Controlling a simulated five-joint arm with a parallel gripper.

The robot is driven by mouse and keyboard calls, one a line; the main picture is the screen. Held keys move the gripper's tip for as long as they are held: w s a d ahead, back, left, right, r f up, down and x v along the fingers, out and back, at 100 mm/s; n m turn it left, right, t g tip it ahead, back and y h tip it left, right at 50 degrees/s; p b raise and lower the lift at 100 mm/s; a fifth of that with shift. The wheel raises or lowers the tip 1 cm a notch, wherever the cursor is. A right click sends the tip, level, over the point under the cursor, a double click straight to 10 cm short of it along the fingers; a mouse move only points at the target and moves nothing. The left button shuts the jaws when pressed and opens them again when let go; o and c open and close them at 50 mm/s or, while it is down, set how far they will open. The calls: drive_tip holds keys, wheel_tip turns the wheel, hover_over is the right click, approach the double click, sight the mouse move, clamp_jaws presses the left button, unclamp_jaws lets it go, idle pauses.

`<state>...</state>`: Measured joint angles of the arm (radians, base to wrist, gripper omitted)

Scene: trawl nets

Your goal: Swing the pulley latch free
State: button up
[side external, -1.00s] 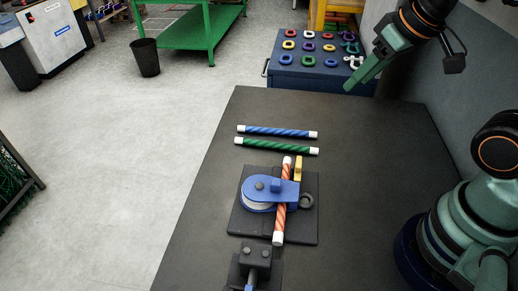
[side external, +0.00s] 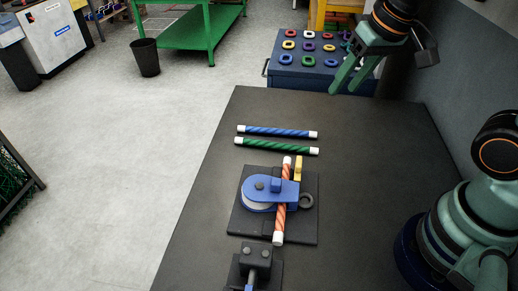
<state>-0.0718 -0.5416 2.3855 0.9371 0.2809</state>
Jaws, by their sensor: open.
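The blue pulley block (side external: 258,190) lies on a dark square plate (side external: 244,222) on the table. A red-and-white striped rope piece (side external: 281,225) with white ends runs along the block's right part. A yellow piece (side external: 298,169), which may be the latch, stands upright at the plate's upper right. A dark ring (side external: 306,201) sits at the block's right end. My gripper (side external: 345,85) is open and empty above the table's far edge, up and right of the pulley and apart from it. Its green fingers point down and left.
A blue rope piece (side external: 275,131) and a green one (side external: 275,146) lie beyond the plate. A dark clamp-like fixture (side external: 256,258) stands in front. A blue cabinet (side external: 300,79) with several coloured rings stands behind the table. The table's right middle is clear.

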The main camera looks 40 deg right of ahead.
sight(299, 161)
drive_tip(key=w+a+f+m+g, duration=0.3)
drive_tip(key=a+f+m+g, duration=0.1)
drive_tip(key=a+f+m, duration=0.25)
drive_tip(key=f, duration=1.2)
drive_tip(key=shift+a, duration=0.2)
drive_tip(key=shift+c, duration=0.3)
clamp_jaws()
